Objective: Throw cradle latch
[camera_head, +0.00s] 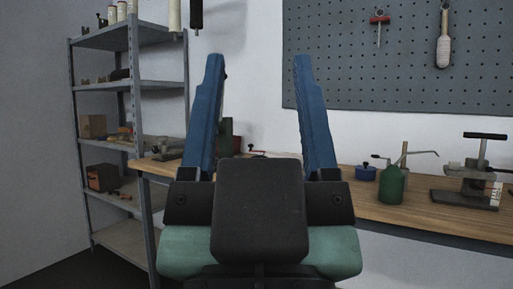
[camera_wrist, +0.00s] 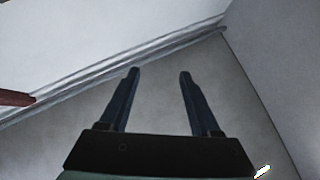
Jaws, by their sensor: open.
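My gripper (camera_head: 256,75) is open and empty, its two blue fingers pointing up in front of the head camera. Between the fingers, a dark green upright part (camera_head: 226,138) and a small dark-knobbed lever (camera_head: 251,148) show on the bench, partly covered.
A wooden workbench (camera_head: 400,213) runs along the wall. On it are a green oil can (camera_head: 391,184), a blue pot (camera_head: 365,173) and a metal press-like tool (camera_head: 475,175). A metal shelf (camera_head: 133,85) stands left. A pegboard (camera_head: 400,75) with hanging tools is above the bench.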

